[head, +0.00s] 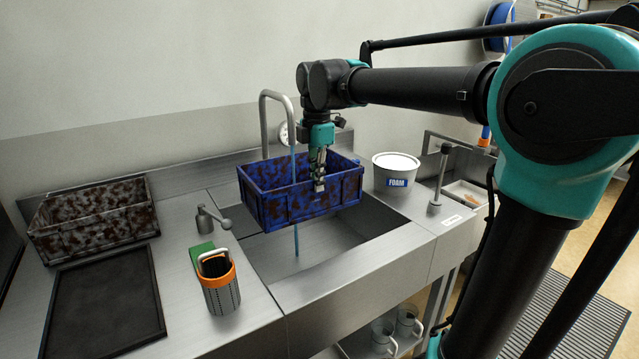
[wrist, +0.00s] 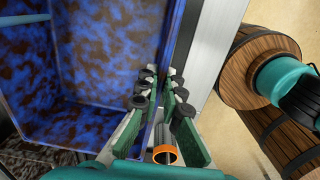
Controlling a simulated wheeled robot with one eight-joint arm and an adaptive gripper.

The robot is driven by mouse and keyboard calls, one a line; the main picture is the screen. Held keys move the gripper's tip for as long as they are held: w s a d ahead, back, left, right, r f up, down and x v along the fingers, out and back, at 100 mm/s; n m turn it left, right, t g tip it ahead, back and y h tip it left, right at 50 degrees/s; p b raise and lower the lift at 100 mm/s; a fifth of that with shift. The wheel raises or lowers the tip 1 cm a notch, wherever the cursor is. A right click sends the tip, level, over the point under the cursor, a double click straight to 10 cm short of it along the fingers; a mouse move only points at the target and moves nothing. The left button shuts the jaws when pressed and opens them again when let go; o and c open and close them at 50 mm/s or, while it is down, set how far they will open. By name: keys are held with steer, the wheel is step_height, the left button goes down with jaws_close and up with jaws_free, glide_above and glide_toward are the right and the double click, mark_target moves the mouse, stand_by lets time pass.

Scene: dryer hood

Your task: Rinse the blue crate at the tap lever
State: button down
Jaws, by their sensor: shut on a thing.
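The blue crate (head: 280,211), blotched with brown stains, hangs above the sink basin (head: 345,238), slightly tilted. My gripper (head: 319,184) is shut on its near wall; in the wrist view the fingers (wrist: 160,92) pinch the crate's rim, and the stained inside of the crate (wrist: 85,75) shows. A curved tap spout (head: 266,108) stands behind the crate. A thin blue water stream (head: 294,150) falls from it into the crate's outline and shows again below. A tap lever (head: 213,217) sits on the counter left of the basin.
A stained dark crate (head: 95,222) and a black tray (head: 105,300) lie at left. An orange-rimmed canister (head: 220,292) and a green pad (head: 201,252) are near the basin's left edge. A FOAM bucket (head: 396,175) and an upright lever (head: 440,178) stand right.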

steer(key=shift+w+a+f, duration=0.35)
steer(key=shift+w+a, duration=0.15)
steer(key=shift+w, duration=1.05)
steer(key=shift+w+a+f, duration=0.3)
steer(key=shift+w+a, duration=0.15)
steer(key=shift+w, duration=1.1)
steer(key=shift+w+a+f, duration=0.35)
steer(key=shift+w+a, duration=0.15)
steer(key=shift+w, duration=1.05)
steer(key=shift+d, duration=0.15)
steer(key=shift+w+d, duration=0.2)
steer(key=shift+d, duration=0.2)
steer(key=shift+a, duration=0.1)
steer(key=shift+s+a, duration=0.2)
steer(key=shift+a, duration=0.25)
steer(key=shift+d, duration=0.15)
